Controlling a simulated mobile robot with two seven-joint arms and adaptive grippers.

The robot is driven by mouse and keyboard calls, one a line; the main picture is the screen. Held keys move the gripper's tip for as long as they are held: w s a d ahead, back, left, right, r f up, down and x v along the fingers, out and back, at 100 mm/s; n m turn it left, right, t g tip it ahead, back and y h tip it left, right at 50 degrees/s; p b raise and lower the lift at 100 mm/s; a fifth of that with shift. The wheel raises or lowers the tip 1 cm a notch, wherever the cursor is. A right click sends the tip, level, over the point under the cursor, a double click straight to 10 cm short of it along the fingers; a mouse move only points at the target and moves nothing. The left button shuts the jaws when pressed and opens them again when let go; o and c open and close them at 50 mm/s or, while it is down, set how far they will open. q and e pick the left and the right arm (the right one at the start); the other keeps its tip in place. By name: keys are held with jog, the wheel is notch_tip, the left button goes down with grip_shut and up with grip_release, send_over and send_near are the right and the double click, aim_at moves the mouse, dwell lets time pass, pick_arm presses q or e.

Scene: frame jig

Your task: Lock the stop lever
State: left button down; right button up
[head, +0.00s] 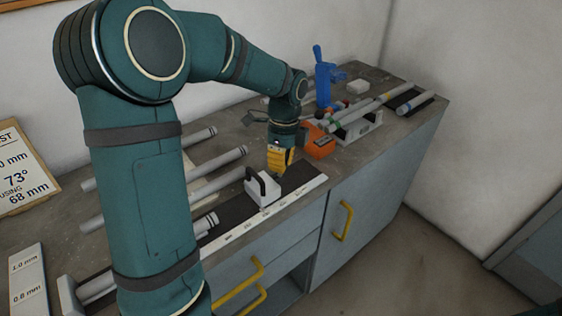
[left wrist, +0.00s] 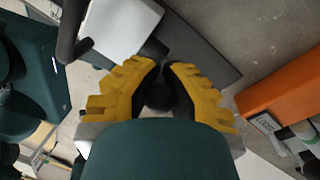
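The stop block (head: 263,193) is a white block with a black arched handle (head: 251,181), on a dark rail with a pale scale strip. In the left wrist view the block (left wrist: 122,25) is at the upper left. A small dark part, perhaps the stop lever (left wrist: 153,48), shows at the block's side, just beyond my fingertips. My left gripper (head: 279,170) points down at the block's right end. Its yellow fingers (left wrist: 164,68) are close together, with a dark round shape between them. I cannot tell whether they grip the lever. My right gripper is out of view.
An orange box (head: 319,142) stands right of my gripper; it also shows in the left wrist view (left wrist: 285,92). A blue clamp-like tool (head: 325,78) stands behind. Grey tubes (head: 219,162) lie on the bench to the left. Yellow-handled drawers are below the front edge.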

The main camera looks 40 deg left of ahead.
aim_at(282, 178)
pick_arm(q)
jog(key=shift+d, duration=0.1)
jog(key=shift+s+d+t+y, duration=0.1)
jog(key=shift+d+t+y, duration=0.25)
jog(key=shift+y, duration=0.55)
jog(key=shift+s+d+f+y, duration=0.1)
jog(key=shift+d+y, duration=0.2)
jog(key=shift+y, duration=0.5)
jog(key=shift+s+d+f+t+y+b, duration=0.15)
jog(key=shift+d+t+y+b, duration=0.3)
jog(key=shift+y, duration=0.35)
jog(key=shift+s+d+f+t+y+b, duration=0.1)
jog(key=shift+d+f+y+b, duration=0.1)
jog(key=shift+y+b, duration=0.5)
jog(key=shift+n+y, duration=0.3)
jog(key=c, duration=1)
grip_release()
jog(key=shift+c, duration=0.2)
jog(key=shift+r, duration=0.1)
